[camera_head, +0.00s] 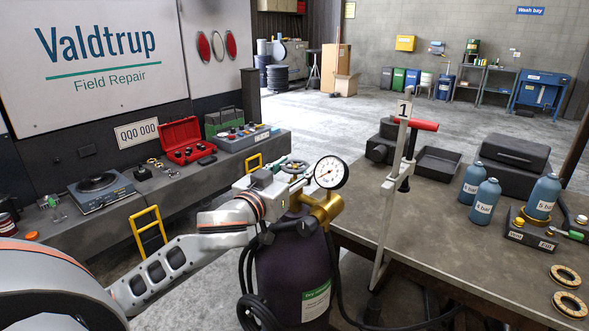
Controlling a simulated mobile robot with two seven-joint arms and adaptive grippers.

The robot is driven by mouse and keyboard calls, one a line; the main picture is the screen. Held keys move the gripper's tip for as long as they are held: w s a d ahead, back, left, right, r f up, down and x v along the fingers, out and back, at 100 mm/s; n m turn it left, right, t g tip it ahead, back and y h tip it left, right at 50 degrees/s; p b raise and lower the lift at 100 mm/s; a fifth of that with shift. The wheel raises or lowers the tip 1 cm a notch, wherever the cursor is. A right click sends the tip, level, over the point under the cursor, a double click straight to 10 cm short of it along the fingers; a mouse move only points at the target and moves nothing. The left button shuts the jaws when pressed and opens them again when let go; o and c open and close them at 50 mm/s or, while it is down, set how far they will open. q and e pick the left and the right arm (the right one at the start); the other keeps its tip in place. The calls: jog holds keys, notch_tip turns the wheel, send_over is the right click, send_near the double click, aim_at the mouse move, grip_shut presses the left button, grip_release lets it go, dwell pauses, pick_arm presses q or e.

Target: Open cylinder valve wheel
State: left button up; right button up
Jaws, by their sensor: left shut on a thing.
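A dark purple gas cylinder (283,275) stands upright at the centre, with a green-and-white label on its front. Its brass valve body (322,208) carries a round white pressure gauge (330,172). A small dark valve wheel (294,167) shows at the top, just left of the gauge. My left gripper (280,180) reaches in from the left and is shut at the wheel. Its fingers and part of the wheel overlap, so the exact contact is hard to see. My right gripper is out of view.
Black hoses (254,300) hang around the cylinder. A truck-side ledge (190,190) with a red toolbox (186,140) lies left. Open floor lies behind.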

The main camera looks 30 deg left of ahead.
pick_arm(q)
jog(key=o, duration=0.8)
jog(key=shift+o, duration=0.2)
jog(key=shift+w, duration=0.1)
jog(key=shift+a+m+h+b, duration=0.1)
jog(key=shift+m+h+b, duration=0.2)
jog(key=shift+m+h, duration=0.4)
